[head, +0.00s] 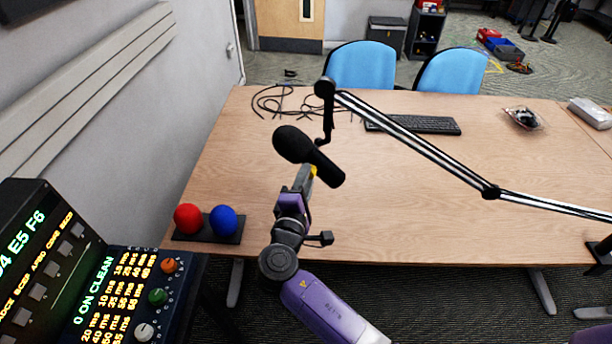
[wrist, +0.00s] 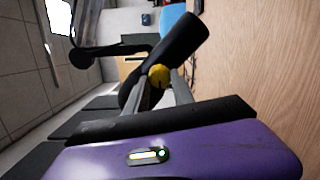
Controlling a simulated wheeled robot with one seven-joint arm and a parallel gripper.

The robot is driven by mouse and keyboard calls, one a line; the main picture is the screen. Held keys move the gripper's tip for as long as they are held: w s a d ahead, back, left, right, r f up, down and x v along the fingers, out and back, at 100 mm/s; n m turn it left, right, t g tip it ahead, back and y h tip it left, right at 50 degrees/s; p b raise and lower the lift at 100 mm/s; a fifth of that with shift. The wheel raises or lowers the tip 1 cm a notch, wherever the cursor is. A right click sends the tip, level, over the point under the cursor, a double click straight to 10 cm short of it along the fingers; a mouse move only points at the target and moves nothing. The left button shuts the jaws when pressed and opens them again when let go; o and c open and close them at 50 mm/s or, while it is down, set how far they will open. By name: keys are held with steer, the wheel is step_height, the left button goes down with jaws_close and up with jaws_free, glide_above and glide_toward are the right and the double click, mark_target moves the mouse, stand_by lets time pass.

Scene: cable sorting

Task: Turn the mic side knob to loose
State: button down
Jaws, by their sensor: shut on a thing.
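The black microphone (head: 308,156) hangs from the end of a jointed boom arm (head: 420,145) above the table. It also shows in the wrist view (wrist: 182,45), tilted across the picture. A yellow side knob (wrist: 159,76) sits on the near side of the microphone. A bit of this knob shows in the head view (head: 313,170). My gripper (wrist: 158,84) is shut on the yellow knob, with one finger on each side of it. In the head view my gripper (head: 305,178) is just below the microphone. The knob's exact turn setting cannot be told.
The wooden table (head: 430,210) holds a keyboard (head: 425,124), black cables (head: 285,102) and a wrapped dark item (head: 523,117). Red (head: 187,218) and blue (head: 223,220) balls sit at the front left. A control panel (head: 115,295) stands at lower left. The right front tabletop is clear.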

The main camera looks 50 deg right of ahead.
stand_by(0.5)
steer(key=c, duration=1.1)
jaws_free()
steer(key=b+v, duration=0.1)
steer(key=v, duration=0.7)
steer(key=shift+w+b, duration=0.1)
steer(key=shift+b, duration=0.3)
steer(key=shift+d, duration=0.1)
